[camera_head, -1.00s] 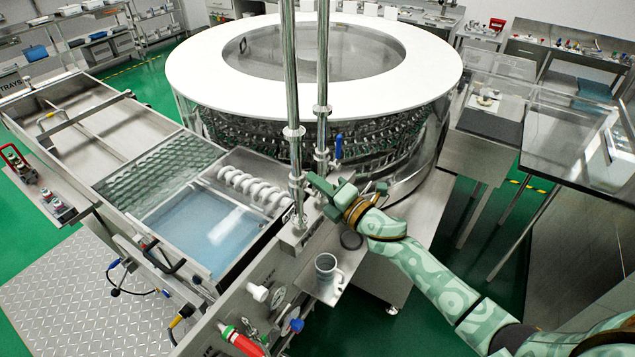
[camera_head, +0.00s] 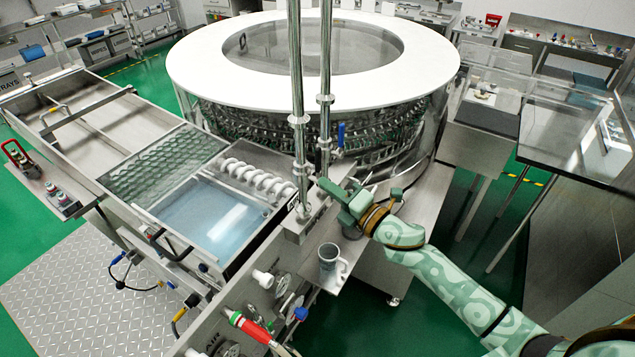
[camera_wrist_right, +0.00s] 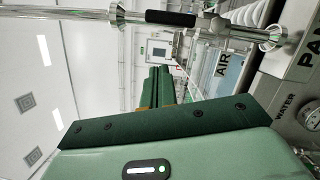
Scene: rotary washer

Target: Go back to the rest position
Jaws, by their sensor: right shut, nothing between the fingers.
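My right gripper (camera_head: 336,200) is shut and empty in the head view. It is beside the foot of the vertical steel pipes (camera_head: 325,130), above the small shelf on the washer's front. In the right wrist view its green fingers (camera_wrist_right: 158,88) lie together, and a steel pipe with a black grip (camera_wrist_right: 170,18) crosses the top. I cannot tell from the head view whether the gripper touches the pipe. My left gripper is out of view.
A grey mug (camera_head: 330,262) stands on the shelf below my right gripper. The round washer (camera_head: 190,65) with its white rim is behind. The blue water basin (camera_head: 205,215) is to the left. A red-handled hose nozzle (camera_head: 250,328) is at the front. Green floor (camera_head: 400,325) is open at lower right.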

